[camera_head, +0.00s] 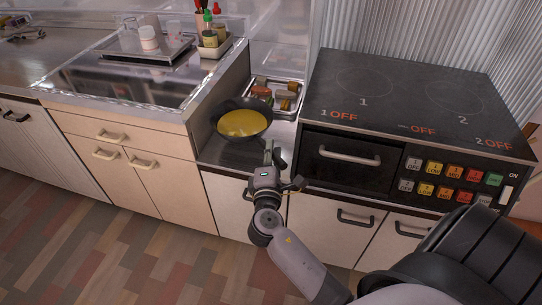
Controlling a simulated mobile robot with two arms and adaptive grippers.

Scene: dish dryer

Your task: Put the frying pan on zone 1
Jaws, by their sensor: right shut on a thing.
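The dark frying pan (215,117) with a yellow filling sits over the low counter, left of the stove. My right gripper (272,158) is shut on the pan's handle, which points toward me and is mostly hidden by the fingers. The pan looks about level; I cannot tell whether it touches the counter. Zone 1 (363,84) is the left ring on the black stove top (405,100), marked "1", and it is empty. The label beside it reads "OFF". My left gripper is not in view.
A metal tray with several small items (275,94) lies just behind the pan. The stove's raised left side stands right of the pan. Zone 2 (455,100) is bare. A bottle caddy (213,45) stands on the left counter.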

